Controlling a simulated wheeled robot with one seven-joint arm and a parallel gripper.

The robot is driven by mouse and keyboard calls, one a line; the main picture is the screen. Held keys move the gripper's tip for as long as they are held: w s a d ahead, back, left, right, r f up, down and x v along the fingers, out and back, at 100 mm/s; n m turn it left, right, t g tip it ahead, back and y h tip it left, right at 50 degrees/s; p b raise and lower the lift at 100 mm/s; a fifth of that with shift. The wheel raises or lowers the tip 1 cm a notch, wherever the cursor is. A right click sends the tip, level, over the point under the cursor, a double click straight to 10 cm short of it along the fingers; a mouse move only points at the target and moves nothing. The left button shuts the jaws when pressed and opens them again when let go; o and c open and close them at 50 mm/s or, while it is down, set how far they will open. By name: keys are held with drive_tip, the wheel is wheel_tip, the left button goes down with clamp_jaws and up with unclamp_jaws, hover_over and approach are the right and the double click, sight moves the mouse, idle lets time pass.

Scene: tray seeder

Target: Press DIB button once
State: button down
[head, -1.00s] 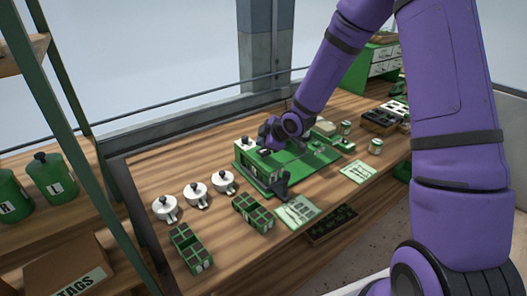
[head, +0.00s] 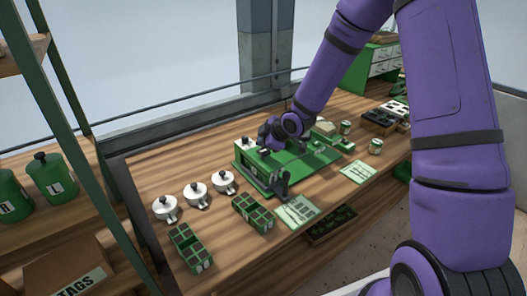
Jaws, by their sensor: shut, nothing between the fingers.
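The tray seeder (head: 315,166) is a green machine with a flat bed in the middle of the wooden bench. A white-topped block with a dark knob (head: 245,145) stands at its back left corner. A dark upright part (head: 282,183) is at its front edge. My gripper (head: 265,150) is shut and empty, low over the left part of the seeder, just right of the white-topped block. The DIB button cannot be made out; it is too small or hidden by my gripper. Whether my fingertips touch the seeder cannot be told.
Three white dispensers (head: 196,195) and green celled trays (head: 252,213) stand left and in front of the seeder. Cards (head: 297,211), small tins (head: 375,146) and dark trays (head: 379,121) lie around it.

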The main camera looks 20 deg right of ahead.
sight(263, 152)
drive_tip(key=shift+f, duration=0.15)
drive_tip(key=shift+f, duration=0.25)
drive_tip(key=shift+f, duration=0.8)
idle(1.3)
drive_tip(key=shift+r, duration=1.25)
drive_tip(key=shift+r, duration=2.5)
